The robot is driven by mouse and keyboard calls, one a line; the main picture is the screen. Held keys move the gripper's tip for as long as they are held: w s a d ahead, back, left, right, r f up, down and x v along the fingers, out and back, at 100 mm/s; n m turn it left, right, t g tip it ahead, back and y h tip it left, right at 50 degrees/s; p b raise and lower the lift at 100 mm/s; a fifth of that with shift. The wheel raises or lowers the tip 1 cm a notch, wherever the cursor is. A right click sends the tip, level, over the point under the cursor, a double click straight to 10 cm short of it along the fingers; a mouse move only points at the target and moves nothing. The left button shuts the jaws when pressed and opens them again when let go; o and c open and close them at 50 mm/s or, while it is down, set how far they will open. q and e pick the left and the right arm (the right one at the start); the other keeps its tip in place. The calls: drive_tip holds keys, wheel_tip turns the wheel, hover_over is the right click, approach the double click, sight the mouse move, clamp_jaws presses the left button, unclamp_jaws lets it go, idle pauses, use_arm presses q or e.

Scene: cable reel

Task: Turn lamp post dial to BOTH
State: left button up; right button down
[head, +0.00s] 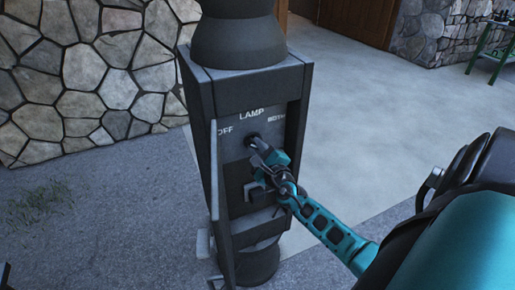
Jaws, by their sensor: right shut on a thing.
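The dark lamp post (253,85) stands in the middle of the head view, with its panel facing me. The panel carries the labels OFF, LAMP and BOTH around a dial (254,140). My right gripper (264,150) comes in from the lower right and is shut on the dial. The fingers cover much of the dial, so I cannot tell exactly where its pointer sits.
A small door (223,200) hangs open at the panel's left edge. A boxy part (257,193) sits below the dial, close to the gripper. Stone walls (75,75) stand behind, and the paved floor (365,115) is clear to the right.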

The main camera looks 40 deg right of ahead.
drive_tip(key=shift+m, duration=0.6)
drive_tip(key=m+b, duration=0.1)
drive_tip(key=m, duration=0.5)
drive_tip(key=m+b, duration=0.2)
drive_tip(key=m, duration=0.4)
drive_tip(key=m+b, duration=0.1)
drive_tip(key=m, duration=0.5)
drive_tip(key=shift+s+d+b, duration=0.15)
drive_tip(key=shift+d+b, duration=0.15)
drive_tip(key=shift+b, duration=0.05)
drive_tip(key=shift+m, duration=0.5)
drive_tip(key=c, duration=1)
unclamp_jaws()
drive_tip(key=shift+c, duration=0.2)
